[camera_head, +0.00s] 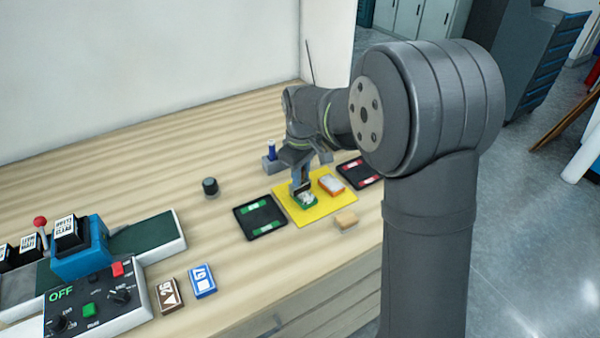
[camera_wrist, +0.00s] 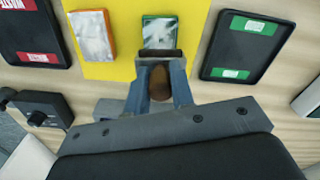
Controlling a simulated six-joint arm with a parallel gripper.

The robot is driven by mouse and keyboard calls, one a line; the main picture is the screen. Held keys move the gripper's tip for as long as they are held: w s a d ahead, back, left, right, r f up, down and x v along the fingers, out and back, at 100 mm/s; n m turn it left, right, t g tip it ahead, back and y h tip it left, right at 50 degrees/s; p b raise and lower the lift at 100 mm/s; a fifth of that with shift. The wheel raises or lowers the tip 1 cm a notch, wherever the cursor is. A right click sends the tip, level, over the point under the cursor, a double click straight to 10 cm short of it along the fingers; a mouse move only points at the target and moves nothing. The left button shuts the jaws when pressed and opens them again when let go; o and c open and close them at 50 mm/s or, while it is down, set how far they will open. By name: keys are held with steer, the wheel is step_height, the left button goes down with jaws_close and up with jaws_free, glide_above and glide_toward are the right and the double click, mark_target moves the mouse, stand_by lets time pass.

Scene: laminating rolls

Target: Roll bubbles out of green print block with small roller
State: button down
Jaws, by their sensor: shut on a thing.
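The green print block (camera_head: 309,203) with a whitish top lies on the yellow mat (camera_head: 306,219). In the wrist view the green block (camera_wrist: 160,30) is just beyond my fingertips, its top mottled white and grey. My gripper (camera_head: 302,186) points down over the block. Its fingers (camera_wrist: 160,88) are shut on the small roller, whose brown handle (camera_wrist: 157,84) shows between them. A dark bar (camera_wrist: 160,54) at the fingertips lies across the block's near edge; I cannot tell whether it touches the top.
An orange block (camera_head: 331,186) with a whitish top is beside the green one. A green-labelled black tray (camera_head: 260,217) is left, a red-labelled tray (camera_head: 361,171) right. The left midtable is mostly clear.

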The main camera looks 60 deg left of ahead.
steer(key=shift+w+d+f, duration=0.1)
steer(key=shift+d+f, duration=0.05)
steer(key=shift+d, duration=0.9)
steer(key=shift+w+d, duration=0.1)
steer(key=shift+d, duration=0.7)
steer(key=shift+s+a+r, duration=0.1)
steer(key=shift+s+a, duration=0.05)
steer(key=shift+a, duration=1)
steer(key=shift+s+a+r, duration=0.1)
steer(key=shift+a, duration=1)
steer(key=shift+r, duration=3)
